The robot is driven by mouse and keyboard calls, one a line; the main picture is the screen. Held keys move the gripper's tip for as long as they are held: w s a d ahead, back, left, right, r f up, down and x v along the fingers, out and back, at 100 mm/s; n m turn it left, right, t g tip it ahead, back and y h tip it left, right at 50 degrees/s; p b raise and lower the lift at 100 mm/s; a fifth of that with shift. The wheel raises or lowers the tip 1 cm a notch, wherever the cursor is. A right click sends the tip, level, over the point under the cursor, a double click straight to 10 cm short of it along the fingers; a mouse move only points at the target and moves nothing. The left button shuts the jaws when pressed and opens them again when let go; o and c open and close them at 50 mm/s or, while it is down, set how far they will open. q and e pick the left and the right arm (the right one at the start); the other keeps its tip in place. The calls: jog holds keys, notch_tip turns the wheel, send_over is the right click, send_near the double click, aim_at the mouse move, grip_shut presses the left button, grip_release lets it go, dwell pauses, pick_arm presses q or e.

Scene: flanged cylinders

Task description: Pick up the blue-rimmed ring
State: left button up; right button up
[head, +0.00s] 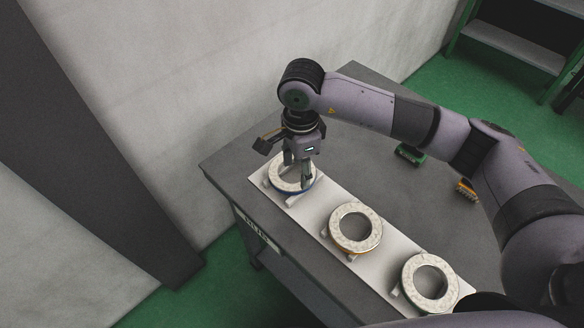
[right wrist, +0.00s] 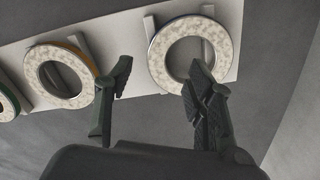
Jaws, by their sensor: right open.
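The blue-rimmed ring (head: 278,182) is a pale, mottled ring with a thin blue edge, lying flat at the far left end of the white board. My right gripper (head: 297,172) points down over it and hides part of it in the head view. In the right wrist view the blue-rimmed ring (right wrist: 160,55) is at upper right. The open fingers of the right gripper (right wrist: 158,80) show on either side of the ring's left part, with the right finger overlapping its lower edge and hole. I cannot tell whether they touch it. My left gripper is not in view.
An orange-rimmed ring (head: 338,235) and a green-rimmed ring (head: 413,285) lie along the same white board (head: 318,206). On the grey table (head: 232,166), a green object (head: 410,155) and a yellow-orange object (head: 466,190) sit farther right. A wall stands behind.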

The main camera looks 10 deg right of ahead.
aim_at(297, 184)
jog(key=shift+f, duration=0.45)
notch_tip(297, 184, down, 5)
jog(key=p, duration=0.2)
jog(key=shift+r+p, duration=0.15)
jog(key=shift+p, duration=0.15)
jog(key=shift+w, duration=0.1)
jog(key=c, duration=0.4)
grip_shut()
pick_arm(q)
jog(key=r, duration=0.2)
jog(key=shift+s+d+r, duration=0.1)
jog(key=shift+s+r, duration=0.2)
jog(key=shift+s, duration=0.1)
pick_arm(e)
jog(key=shift+a, duration=0.1)
